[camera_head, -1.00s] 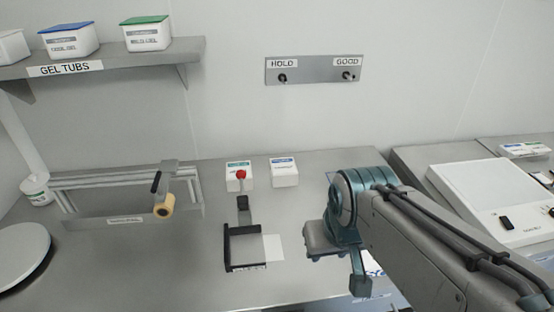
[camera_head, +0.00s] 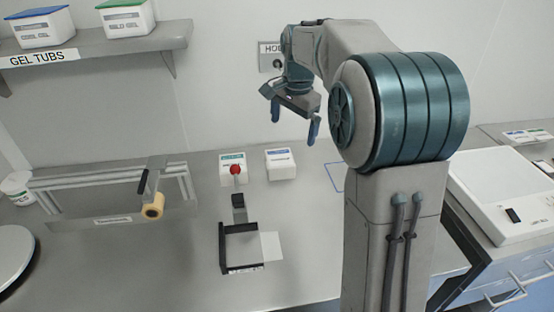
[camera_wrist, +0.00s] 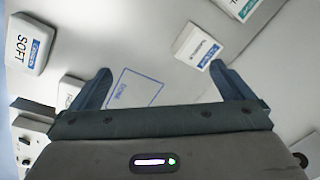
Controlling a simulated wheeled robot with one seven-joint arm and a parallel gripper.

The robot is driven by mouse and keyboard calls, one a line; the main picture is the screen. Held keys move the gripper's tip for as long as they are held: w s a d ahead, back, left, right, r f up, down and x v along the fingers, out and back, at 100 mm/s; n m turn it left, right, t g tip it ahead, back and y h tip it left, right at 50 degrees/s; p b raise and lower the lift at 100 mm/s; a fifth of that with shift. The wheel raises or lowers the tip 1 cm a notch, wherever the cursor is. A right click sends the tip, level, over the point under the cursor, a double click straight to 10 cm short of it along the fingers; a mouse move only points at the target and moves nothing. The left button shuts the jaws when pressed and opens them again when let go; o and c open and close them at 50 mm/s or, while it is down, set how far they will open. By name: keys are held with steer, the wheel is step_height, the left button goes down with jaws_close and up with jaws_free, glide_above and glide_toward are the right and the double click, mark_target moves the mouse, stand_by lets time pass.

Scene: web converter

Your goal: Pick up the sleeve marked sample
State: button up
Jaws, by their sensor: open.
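My gripper (camera_head: 294,120) is open and empty, raised above the back of the bench with its fingers pointing down. I can read no "sample" mark in either view, so I cannot tell which thing is the sleeve. A white box with a blue label (camera_head: 281,164) stands at the back of the bench. A white box with a green label (camera_head: 232,167) stands left of it. A blue outlined rectangle (camera_wrist: 135,88) on the bench lies below the gripper, partly hidden by my arm in the head view.
A black frame with a pale sheet (camera_head: 271,245) sits mid-bench. A rail fixture with a tan roll (camera_head: 153,207) is at left. A shelf (camera_head: 120,48) holds tubs. A white box marked SOFT (camera_wrist: 32,42) shows in the wrist view. A white panel device (camera_head: 505,190) stands at right.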

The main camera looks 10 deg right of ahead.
steer(key=w+f+m, duration=0.4)
steer(key=w+f, duration=0.1)
steer(key=w, duration=0.4)
steer(key=m+g, duration=0.1)
steer(key=m, duration=0.2)
glide_above(280, 157)
step_height(280, 157, down, 5)
steer(key=f, duration=0.9)
steer(key=shift+s+a, duration=0.2)
steer(key=shift+a, duration=0.1)
steer(key=shift+d+f+p, duration=0.15)
steer(key=shift+f+p, duration=0.4)
steer(key=shift+f, duration=0.8)
steer(key=shift+d+f+p, duration=0.1)
steer(key=shift+f+p, duration=0.4)
steer(key=shift+f, duration=0.8)
steer(key=c, duration=0.6)
